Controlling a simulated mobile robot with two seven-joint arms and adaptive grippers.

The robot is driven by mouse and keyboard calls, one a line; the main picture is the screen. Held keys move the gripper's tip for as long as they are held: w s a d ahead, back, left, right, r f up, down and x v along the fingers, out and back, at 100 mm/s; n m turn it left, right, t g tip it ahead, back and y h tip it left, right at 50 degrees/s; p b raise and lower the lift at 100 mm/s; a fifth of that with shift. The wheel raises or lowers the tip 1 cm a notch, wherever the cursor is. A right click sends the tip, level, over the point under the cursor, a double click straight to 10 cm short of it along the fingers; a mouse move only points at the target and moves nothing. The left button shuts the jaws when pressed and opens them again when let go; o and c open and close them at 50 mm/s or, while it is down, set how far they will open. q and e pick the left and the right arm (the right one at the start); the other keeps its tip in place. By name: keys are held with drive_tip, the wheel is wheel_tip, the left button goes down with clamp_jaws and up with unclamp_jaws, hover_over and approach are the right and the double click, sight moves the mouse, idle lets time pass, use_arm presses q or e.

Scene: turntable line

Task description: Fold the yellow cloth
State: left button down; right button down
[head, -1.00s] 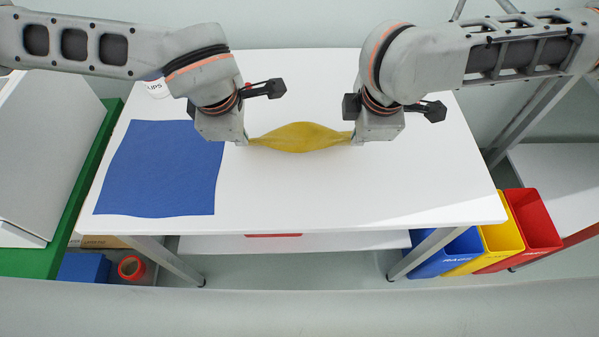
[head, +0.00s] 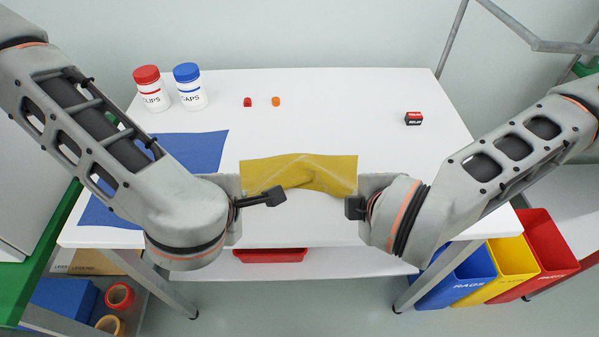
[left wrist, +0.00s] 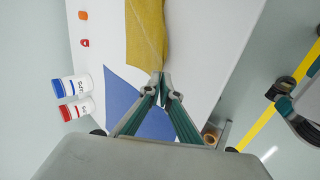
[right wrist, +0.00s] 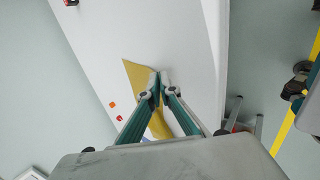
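The yellow cloth (head: 300,172) stretches between my two grippers near the front middle of the white table, its upper part flat and its near part rumpled. My left gripper (head: 238,187) is at its left near corner; in the left wrist view the closed fingertips (left wrist: 161,77) pinch the cloth (left wrist: 147,38). My right gripper (head: 361,187) is at its right near corner; in the right wrist view the fingertips (right wrist: 159,78) are closed on the cloth (right wrist: 140,76). The exact contact is hidden in the head view.
A blue mat (head: 195,150) lies left, partly under my left arm. A red-lidded jar (head: 152,92) and blue-lidded jar (head: 189,90) stand back left. Small red (head: 248,102) and orange (head: 276,101) pieces and a red-black box (head: 414,118) lie behind the cloth.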

use_arm(q)
drive_tip(key=shift+f, duration=0.1)
drive_tip(key=c, duration=2)
unclamp_jaws()
use_arm(e)
drive_tip(key=c, duration=2)
unclamp_jaws()
